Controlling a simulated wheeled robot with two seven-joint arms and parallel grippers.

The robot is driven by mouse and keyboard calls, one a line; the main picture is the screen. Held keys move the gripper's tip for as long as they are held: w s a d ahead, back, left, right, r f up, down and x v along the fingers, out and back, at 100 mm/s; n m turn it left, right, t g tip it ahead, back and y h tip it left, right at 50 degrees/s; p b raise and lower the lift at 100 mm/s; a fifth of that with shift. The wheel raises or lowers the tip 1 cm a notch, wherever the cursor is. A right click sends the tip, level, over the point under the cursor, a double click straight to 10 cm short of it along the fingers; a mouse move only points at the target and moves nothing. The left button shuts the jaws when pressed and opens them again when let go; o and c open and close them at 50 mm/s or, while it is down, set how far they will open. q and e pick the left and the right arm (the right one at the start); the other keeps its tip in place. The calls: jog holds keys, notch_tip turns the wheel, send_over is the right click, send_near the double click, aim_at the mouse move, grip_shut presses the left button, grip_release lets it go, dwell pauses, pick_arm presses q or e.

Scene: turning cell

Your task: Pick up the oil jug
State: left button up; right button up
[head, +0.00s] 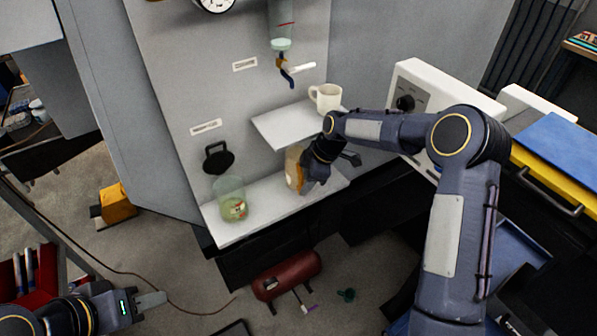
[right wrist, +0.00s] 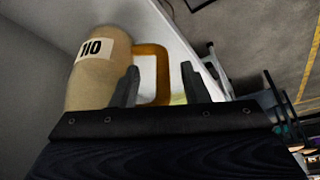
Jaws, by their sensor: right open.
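The oil jug (head: 292,166) stands on the lower white shelf (head: 262,208), under the upper shelf and partly hidden by my right gripper (head: 306,183). In the right wrist view the jug (right wrist: 92,82) is tan, with an "OIL" label that appears upside down and an orange-brown handle (right wrist: 161,60). My right gripper (right wrist: 158,80) is open there, with the handle between its two fingers. The contact is not clear. My left gripper (head: 150,301) is low at the left, far from the jug; its opening cannot be made out.
A clear container with green contents (head: 232,203) stands at the shelf's left end. A cream mug (head: 326,98) sits on the upper shelf (head: 282,124), close above my right arm. A red tank (head: 287,275) lies on the floor below. The shelf between container and jug is clear.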

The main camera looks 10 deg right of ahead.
jog(key=shift+a+f, duration=0.1)
jog(key=shift+f, duration=0.35)
grip_shut()
jog(key=shift+w, duration=0.1)
jog(key=shift+r, duration=0.15)
